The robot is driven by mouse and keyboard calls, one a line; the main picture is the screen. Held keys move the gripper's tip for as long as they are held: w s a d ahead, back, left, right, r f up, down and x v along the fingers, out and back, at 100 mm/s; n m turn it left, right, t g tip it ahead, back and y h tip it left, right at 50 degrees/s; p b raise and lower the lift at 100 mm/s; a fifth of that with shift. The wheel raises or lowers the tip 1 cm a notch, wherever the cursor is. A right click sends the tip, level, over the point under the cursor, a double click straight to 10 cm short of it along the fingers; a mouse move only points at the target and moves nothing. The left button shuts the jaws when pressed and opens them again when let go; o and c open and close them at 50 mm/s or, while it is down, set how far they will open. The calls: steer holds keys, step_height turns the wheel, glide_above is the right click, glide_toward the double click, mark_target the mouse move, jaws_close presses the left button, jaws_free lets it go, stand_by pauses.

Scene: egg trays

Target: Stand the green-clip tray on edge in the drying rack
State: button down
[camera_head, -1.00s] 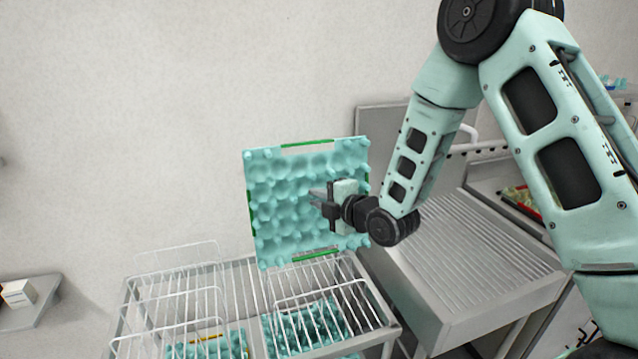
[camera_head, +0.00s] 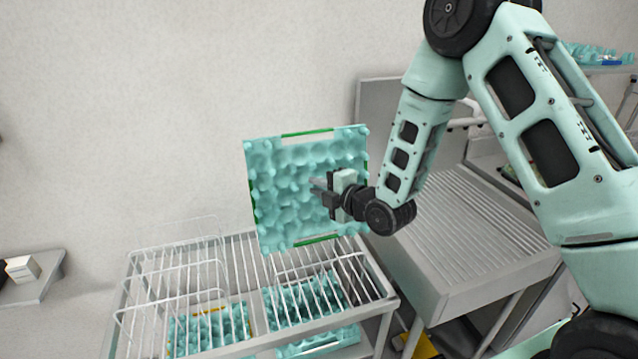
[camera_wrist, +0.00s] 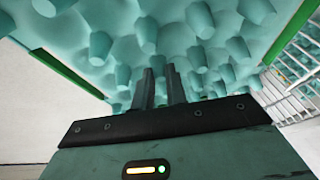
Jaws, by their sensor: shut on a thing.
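The green-clip tray (camera_head: 285,175) is a teal egg tray with green clips on its edges. It is held upright, its broad face toward the head camera, above the drying rack (camera_head: 255,262), a wire rack on a metal frame. Its lower edge looks close to the rack's wires; I cannot tell whether it touches them. My gripper (camera_head: 322,188) is shut on the tray at the right part of its face. In the wrist view the gripper fingers (camera_wrist: 160,88) reach in among the tray's teal bumps, and their tips are partly hidden there.
More teal trays (camera_head: 210,328) lie below the rack's wires, one with a yellow clip. A ribbed metal drainboard (camera_head: 455,235) stands right of the rack. A shelf with a small white box (camera_head: 22,268) is at far left. The wall is close behind.

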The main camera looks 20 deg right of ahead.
mark_target(314, 229)
steer(key=shift+f+b, duration=7)
steer(key=shift+b, duration=0.05)
steer(key=c, duration=1.3)
jaws_free()
steer(key=shift+c, duration=0.2)
steer(key=shift+s+d, duration=0.1)
steer(key=shift+s, duration=0.05)
steer(key=b+v, duration=0.1)
steer(key=v, duration=0.6)
steer(key=shift+s+r, duration=0.15)
steer(key=shift+s, duration=0.15)
steer(key=shift+d, duration=0.1)
